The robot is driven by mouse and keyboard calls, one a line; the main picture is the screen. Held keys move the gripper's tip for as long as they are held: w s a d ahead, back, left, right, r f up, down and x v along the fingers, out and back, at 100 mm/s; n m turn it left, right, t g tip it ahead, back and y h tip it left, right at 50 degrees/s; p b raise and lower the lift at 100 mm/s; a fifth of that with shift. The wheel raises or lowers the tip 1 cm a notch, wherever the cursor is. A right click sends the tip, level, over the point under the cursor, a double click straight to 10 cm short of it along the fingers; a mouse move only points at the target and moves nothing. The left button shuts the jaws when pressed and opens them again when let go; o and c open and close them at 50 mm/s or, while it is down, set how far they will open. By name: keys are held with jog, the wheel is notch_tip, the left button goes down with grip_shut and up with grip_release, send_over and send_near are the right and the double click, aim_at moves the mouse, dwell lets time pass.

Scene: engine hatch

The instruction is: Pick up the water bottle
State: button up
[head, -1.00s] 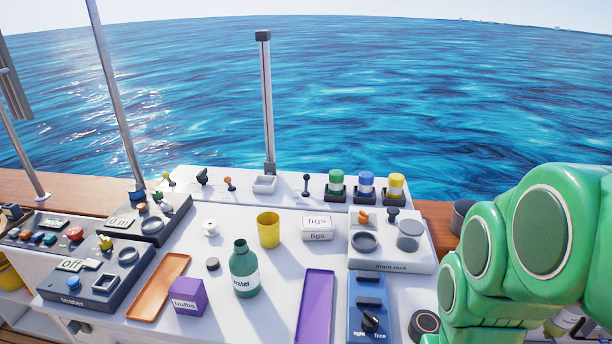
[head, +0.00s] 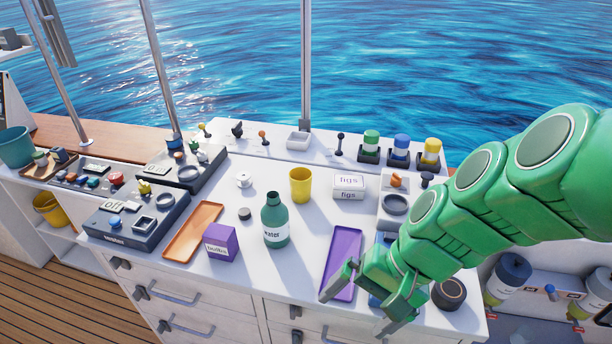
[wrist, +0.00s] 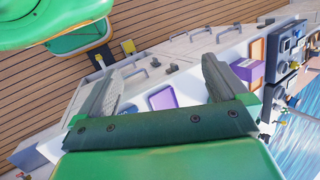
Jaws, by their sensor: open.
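The water bottle (head: 275,222) is dark green with a white label reading "water". It stands upright on the white counter, right of the purple bulbs box (head: 221,243). My gripper (head: 358,301) is open and empty, above the counter's front part, to the right of the bottle and apart from it. Its fingers straddle part of the purple tray in the head view. In the wrist view my gripper (wrist: 160,85) also shows its two fingers spread apart.
A yellow cup (head: 302,185) stands behind the bottle. An orange tray (head: 194,232) lies to the left and a purple tray (head: 342,255) to the right. Bare counter lies in front of the bottle.

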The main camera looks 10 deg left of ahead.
jog(key=w+a+r+m+y, duration=0.1)
jog(key=w+a+m+y, duration=0.25)
jog(key=w+a, duration=0.45)
jog(key=m+t+y, duration=0.4)
jog(key=m+y, duration=0.1)
jog(key=m, duration=0.6)
send_over(285, 216)
jog(key=s+d, duration=0.2)
jog(key=s, duration=0.3)
notch_tip(285, 216, down, 3)
jog(key=w+f+m, duration=0.1)
jog(key=f, duration=0.1)
jog(key=w+f+m+t, duration=0.1)
jog(key=f+m, duration=0.1)
jog(key=w+f+m, duration=0.2)
jog(key=shift+w+d+f+t+h, duration=0.1)
jog(key=shift+d+f+t+h, duration=0.05)
jog(key=shift+f+t+h, duration=0.15)
jog(key=shift+f, duration=0.1)
jog(key=shift+f+x, duration=0.1)
jog(key=shift+x, duration=1.85)
jog(key=shift+f+x, duration=0.15)
jog(key=shift+x, duration=1.8)
jog(key=shift+w+d, duration=0.1)
jog(key=c, duration=1.2)
jog(key=shift+r, duration=0.2)
